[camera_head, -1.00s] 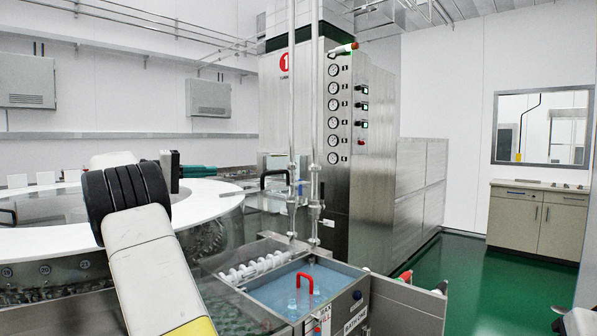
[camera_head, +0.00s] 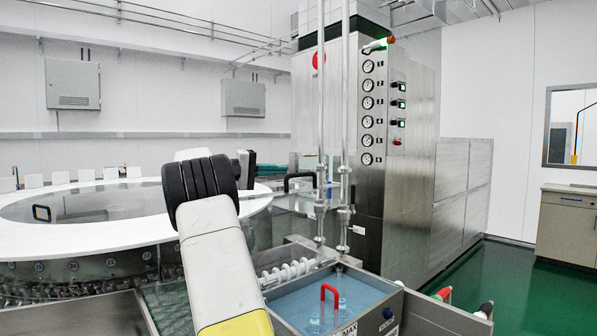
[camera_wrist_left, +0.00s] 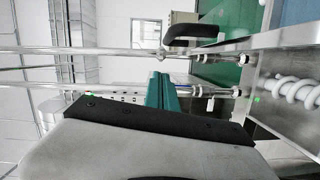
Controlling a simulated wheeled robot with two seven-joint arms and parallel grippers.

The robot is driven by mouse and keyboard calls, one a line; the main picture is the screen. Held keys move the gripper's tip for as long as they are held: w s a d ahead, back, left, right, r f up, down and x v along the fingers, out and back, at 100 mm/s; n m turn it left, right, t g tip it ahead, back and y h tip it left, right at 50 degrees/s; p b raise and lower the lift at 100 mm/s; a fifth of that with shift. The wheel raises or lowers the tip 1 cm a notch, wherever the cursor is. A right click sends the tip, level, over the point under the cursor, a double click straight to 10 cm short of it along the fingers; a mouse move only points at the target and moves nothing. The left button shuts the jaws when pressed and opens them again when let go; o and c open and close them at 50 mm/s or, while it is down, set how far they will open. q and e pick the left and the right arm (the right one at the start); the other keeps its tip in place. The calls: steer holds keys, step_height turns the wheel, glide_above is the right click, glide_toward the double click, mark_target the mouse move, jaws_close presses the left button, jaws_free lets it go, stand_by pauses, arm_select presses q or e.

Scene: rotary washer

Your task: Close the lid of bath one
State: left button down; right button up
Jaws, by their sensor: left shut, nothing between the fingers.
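Bath one is the steel basin (camera_head: 388,318) at the bottom of the head view, with blue liquid and a red handle (camera_head: 330,292) over it. A black bar handle (camera_head: 300,182) stands behind the bath, left of two upright steel rods; it also shows in the wrist view (camera_wrist_left: 192,32). I cannot clearly make out the lid panel. My left gripper (camera_head: 272,170), with teal fingers, is shut and empty. In the head view its tip appears just left of the black handle; the wrist view shows the fingers (camera_wrist_left: 160,90) apart from it. My right gripper is out of view.
A large round washer with a white rim (camera_head: 90,235) lies to the left. A tall steel cabinet (camera_head: 410,170) with gauges stands behind the bath. White coiled tubing (camera_head: 290,272) runs along the bath's left side. Green floor (camera_head: 510,290) is free at the right.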

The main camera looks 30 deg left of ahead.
arm_select(q)
steer(key=shift+s+d+f, duration=0.1)
steer(key=shift+s+d, duration=0.05)
steer(key=shift+d, duration=0.5)
steer(key=shift+s+d+f, duration=0.1)
steer(key=shift+d+f, duration=0.05)
steer(key=shift+d, duration=0.5)
steer(key=shift+s+d+f, duration=0.1)
steer(key=shift+s+d, duration=0.05)
steer(key=shift+d, duration=0.5)
steer(key=shift+d, duration=0.15)
